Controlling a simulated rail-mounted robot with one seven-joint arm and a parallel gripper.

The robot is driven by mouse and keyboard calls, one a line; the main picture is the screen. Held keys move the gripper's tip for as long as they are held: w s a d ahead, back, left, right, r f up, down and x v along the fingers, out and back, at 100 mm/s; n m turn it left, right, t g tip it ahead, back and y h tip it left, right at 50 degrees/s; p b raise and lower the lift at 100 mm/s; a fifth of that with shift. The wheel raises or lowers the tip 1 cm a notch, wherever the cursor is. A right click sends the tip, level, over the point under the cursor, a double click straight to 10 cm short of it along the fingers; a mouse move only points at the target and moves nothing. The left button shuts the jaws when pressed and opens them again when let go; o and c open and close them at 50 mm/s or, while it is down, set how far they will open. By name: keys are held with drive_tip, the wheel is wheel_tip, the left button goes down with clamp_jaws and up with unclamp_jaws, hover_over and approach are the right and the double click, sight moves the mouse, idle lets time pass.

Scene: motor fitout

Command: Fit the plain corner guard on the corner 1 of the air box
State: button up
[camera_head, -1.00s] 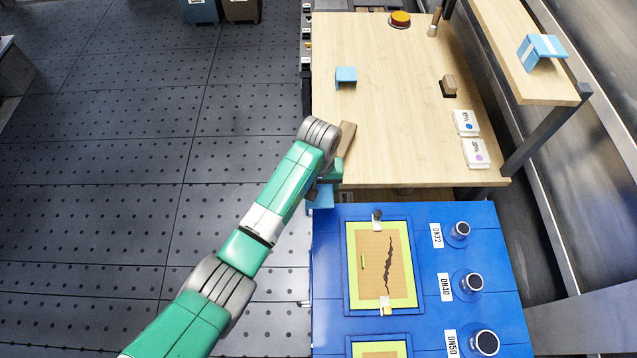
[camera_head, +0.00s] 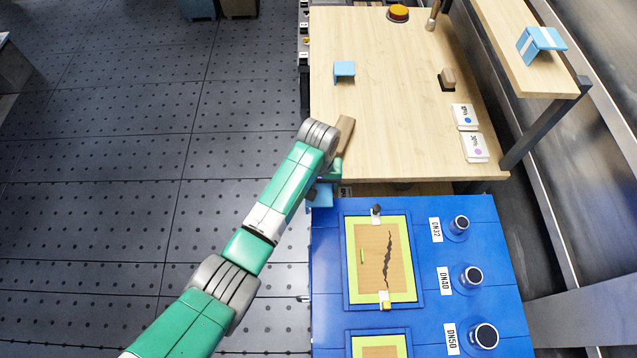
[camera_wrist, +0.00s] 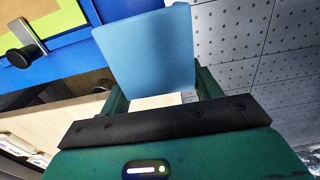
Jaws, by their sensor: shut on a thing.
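My gripper (camera_head: 322,188) is shut on a plain light-blue corner guard (camera_wrist: 150,50), which fills the middle of the wrist view. In the head view the held guard (camera_head: 321,198) shows partly from behind my wrist, at the far left corner of the large blue box (camera_head: 470,213), which I take for the air box. I cannot tell whether guard and box touch. Another light-blue guard (camera_head: 344,70) stands on the wooden table. A blue guard with a white stripe (camera_head: 541,44) stands on the shelf. No corner number is readable.
The wooden table (camera_head: 400,120) lies just beyond the box, with a wooden block (camera_head: 345,130) near its left edge. The box top carries a framed panel (camera_head: 350,255) and several round ports (camera_head: 473,278). The floor (camera_head: 120,180) on the left is clear.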

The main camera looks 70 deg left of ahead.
drive_tip(key=shift+f, duration=0.15)
idle(0.3)
drive_tip(key=shift+f+b, duration=0.65)
drive_tip(key=shift+f, duration=0.7)
drive_tip(key=shift+f, duration=0.15)
drive_tip(key=shift+f+b, duration=0.55)
drive_tip(key=shift+f, duration=0.2)
drive_tip(key=shift+f, duration=0.6)
idle(1.3)
drive_tip(key=shift+d, duration=0.1)
idle(0.4)
drive_tip(key=o, duration=1.1)
drive_tip(key=shift+o, duration=0.2)
wheel_tip(320, 180, up, 8)
drive_tip(key=p, duration=0.2)
drive_tip(key=shift+f+p, duration=0.1)
drive_tip(key=shift+p, duration=0.25)
